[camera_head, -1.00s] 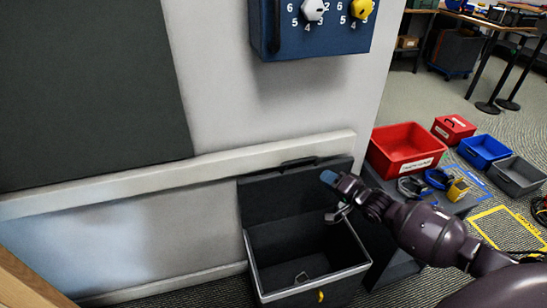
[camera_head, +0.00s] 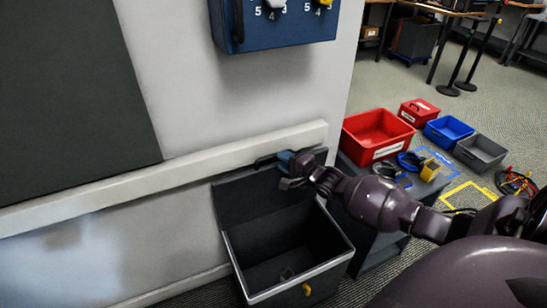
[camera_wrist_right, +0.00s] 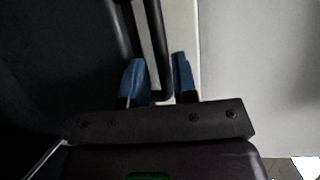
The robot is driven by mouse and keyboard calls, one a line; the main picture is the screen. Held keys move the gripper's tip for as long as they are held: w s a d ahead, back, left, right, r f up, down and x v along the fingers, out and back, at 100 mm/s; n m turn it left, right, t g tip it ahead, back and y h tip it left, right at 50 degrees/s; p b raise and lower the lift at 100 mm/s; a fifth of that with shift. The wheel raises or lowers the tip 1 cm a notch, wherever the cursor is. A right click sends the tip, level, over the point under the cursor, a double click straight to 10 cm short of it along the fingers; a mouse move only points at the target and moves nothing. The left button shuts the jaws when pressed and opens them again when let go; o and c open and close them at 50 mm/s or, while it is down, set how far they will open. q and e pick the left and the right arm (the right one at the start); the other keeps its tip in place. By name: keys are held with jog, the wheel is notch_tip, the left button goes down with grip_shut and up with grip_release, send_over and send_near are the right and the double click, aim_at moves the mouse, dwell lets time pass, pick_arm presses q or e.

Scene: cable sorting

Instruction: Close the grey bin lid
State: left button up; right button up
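The grey bin (camera_head: 325,284) stands on the floor against the wall in the head view, its top open. Its dark grey lid (camera_head: 245,200) is raised and leans back toward the wall. A black handle (camera_head: 266,161) sits on the lid's upper edge. My right gripper (camera_head: 286,165) is at that edge, by the handle's right end. In the right wrist view, the blue fingertips (camera_wrist_right: 158,77) are apart, with the black handle (camera_wrist_right: 156,45) between them; firm contact is not visible. My left gripper is not in view.
A pale rail (camera_head: 150,175) runs along the wall behind the lid. A red bin (camera_head: 376,136) and cables on a low dark stand are to the right.

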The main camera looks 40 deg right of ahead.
jog(key=shift+w+a+f+b, duration=0.1)
jog(key=shift+w+a+b, duration=0.1)
jog(key=shift+w, duration=0.8)
jog(key=shift+w+a+f+b, duration=0.1)
jog(key=shift+w+a+b, duration=0.05)
jog(key=shift+w, duration=0.85)
grip_shut()
